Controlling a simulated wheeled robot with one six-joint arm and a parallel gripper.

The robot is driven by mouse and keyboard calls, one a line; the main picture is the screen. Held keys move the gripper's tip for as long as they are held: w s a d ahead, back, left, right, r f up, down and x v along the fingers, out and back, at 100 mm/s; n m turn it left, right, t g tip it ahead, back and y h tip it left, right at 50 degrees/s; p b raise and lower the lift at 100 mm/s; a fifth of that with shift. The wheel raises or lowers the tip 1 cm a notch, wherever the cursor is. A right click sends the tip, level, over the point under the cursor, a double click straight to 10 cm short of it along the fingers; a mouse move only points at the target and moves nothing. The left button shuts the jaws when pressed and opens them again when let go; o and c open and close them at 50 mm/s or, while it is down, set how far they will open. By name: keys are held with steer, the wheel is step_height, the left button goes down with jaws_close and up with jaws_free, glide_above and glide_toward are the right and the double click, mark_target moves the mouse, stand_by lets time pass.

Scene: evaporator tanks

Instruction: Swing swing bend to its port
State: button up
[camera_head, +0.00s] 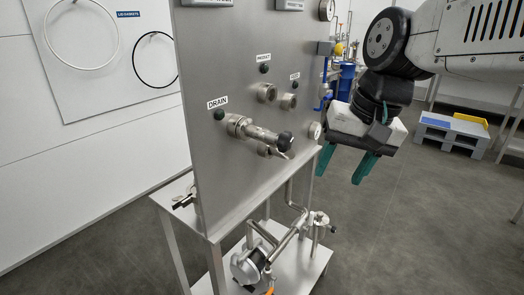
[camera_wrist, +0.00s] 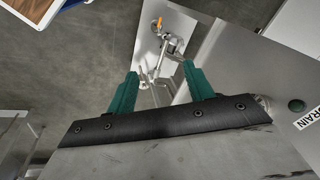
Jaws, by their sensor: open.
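A short steel pipe piece (camera_head: 262,134) with a black knob at its right end (camera_head: 286,139) sticks out from the panel at the port labelled DRAIN (camera_head: 236,125). It looks like the swing bend; its far connection is hard to make out. Two other round steel ports (camera_head: 267,92) (camera_head: 289,101) are above and right of it, with small labels. My gripper (camera_head: 341,168) hangs right of the panel, apart from the bend, with green fingers spread and pointing down. In the wrist view its fingers (camera_wrist: 160,68) are apart with nothing held; the bend is not clearly visible there.
The upright steel panel (camera_head: 222,60) stands on a steel frame with a lower shelf (camera_head: 310,262) carrying a pump (camera_head: 248,266) and pipes. Open floor (camera_head: 400,230) lies right of the frame.

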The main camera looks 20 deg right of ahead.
steer(key=w+d+r+m+t+y, duration=0.1)
steer(key=w+r+m+y, duration=0.3)
steer(key=w, duration=0.7)
steer(key=w+a+f+m, duration=0.1)
steer(key=w+f+m, duration=0.1)
steer(key=w+f, duration=0.1)
steer(key=w+a+f+m, duration=0.1)
steer(key=w+f+m, duration=0.1)
steer(key=w+f, duration=0.2)
steer(key=w+a+f+m, duration=0.2)
steer(key=w+f, duration=0.2)
steer(key=f, duration=0.1)
steer(key=shift+w+f, duration=0.15)
steer(key=shift+f, duration=0.25)
jaws_close()
steer(key=shift+a, duration=0.1)
